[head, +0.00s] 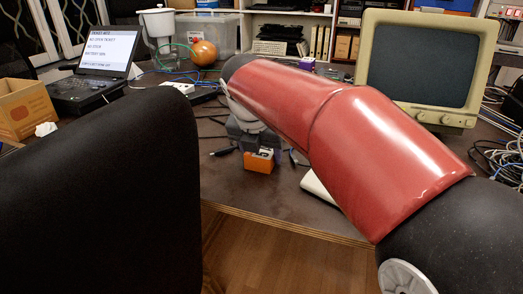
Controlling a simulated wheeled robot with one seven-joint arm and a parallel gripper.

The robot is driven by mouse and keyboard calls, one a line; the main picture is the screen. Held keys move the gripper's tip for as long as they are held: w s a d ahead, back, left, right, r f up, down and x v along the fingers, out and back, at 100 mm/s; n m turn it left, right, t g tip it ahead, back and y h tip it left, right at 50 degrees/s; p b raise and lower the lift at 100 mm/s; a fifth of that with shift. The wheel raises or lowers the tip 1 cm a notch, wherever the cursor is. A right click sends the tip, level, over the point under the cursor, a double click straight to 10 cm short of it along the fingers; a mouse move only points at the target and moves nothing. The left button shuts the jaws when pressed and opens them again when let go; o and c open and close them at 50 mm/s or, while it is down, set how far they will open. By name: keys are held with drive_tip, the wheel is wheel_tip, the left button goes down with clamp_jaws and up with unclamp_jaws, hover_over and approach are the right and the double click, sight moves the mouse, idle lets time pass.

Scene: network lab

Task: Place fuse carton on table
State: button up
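A small orange box, which I take to be the fuse carton (259,163), is in the middle of the head view, over the dark table (240,188) near its front edge. My gripper (257,150) points down from the end of my red arm and its fingers meet the top of the carton; it looks shut on it. The fingertips are small and partly hidden. I cannot tell whether the carton's underside touches the tabletop or is slightly above it.
A black chair back (100,190) fills the left foreground. An old monitor (418,65) stands at right, with cable coils (500,160) beside it. A laptop (95,60), a cardboard box (25,108) and an orange ball (203,52) are at left and back. Cables lie around the carton.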

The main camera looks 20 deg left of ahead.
drive_tip(key=o, duration=0.3)
drive_tip(key=shift+o, duration=0.2)
drive_tip(key=p+v, duration=0.2)
drive_tip(key=v, duration=1)
drive_tip(key=shift+r, duration=0.2)
